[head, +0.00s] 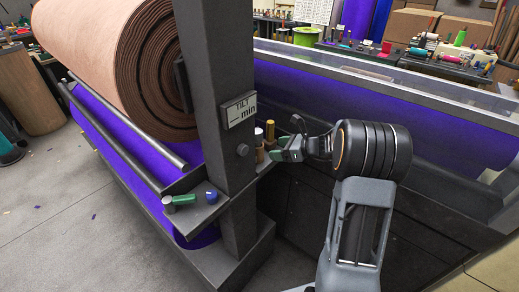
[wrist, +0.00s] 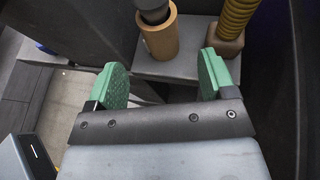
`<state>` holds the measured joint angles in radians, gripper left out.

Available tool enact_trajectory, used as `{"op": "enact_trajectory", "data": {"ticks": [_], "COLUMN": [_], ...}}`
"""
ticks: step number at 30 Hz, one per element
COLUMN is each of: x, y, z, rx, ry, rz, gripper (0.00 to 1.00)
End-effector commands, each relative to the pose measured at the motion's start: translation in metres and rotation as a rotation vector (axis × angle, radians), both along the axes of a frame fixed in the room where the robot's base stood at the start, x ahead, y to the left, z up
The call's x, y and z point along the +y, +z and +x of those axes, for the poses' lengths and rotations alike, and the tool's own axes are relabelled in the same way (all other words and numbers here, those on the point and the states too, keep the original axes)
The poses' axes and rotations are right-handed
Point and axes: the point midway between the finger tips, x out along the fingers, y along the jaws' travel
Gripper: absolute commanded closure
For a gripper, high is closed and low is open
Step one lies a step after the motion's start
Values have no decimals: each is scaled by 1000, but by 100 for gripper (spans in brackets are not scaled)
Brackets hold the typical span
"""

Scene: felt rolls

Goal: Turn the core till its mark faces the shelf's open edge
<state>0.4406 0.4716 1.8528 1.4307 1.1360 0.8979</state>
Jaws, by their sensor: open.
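A brown cardboard-like core (wrist: 160,38) stands on a grey shelf (wrist: 185,68) in the wrist view, with a dark cylinder rising from its top. The core stands beyond the fingertips, roughly in line with the gap. In the head view my gripper (head: 285,150) is just right of the dark post, beside the small items on the shelf, and partly covers them.
A ribbed yellow piece on a brown base (wrist: 232,25) stands right of the core, close to the right finger. The dark post (head: 228,130) with a tilt sign rises left of my gripper.

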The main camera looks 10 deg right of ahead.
Motion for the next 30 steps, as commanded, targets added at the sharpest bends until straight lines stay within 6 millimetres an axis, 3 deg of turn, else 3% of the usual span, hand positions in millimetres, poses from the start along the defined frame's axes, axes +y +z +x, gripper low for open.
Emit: {"op": "enact_trajectory", "data": {"ticks": [6, 13, 30], "x": [31, 52, 61], "y": [-16, -27, -33], "z": [24, 41, 49], "rx": [1, 2, -1], "ry": [4, 3, 2], "rz": [0, -2, -3], "gripper": [23, 23, 26]}}
